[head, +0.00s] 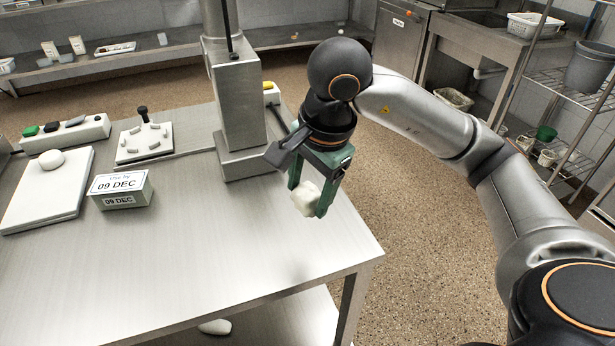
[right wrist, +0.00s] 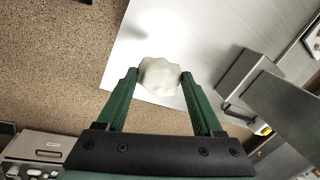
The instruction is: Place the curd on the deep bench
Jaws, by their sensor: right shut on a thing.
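My right gripper (head: 307,199) is shut on an off-white, lumpy piece of curd (head: 305,198), gripped between its green fingers. It holds the curd over the right end of the near steel bench (head: 225,245). In the right wrist view the curd (right wrist: 159,76) sits between the fingertips, with the pale bench top (right wrist: 140,45) behind it. The curd looks raised above the bench top; the exact gap is hard to tell. My left gripper is not in view.
A steel column (head: 240,120) stands on the bench beside the gripper. A date sign (head: 122,190), a white board (head: 45,190) with a round white ball (head: 51,159), and a small board with pieces (head: 145,142) are at left. The bench's front right is clear.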

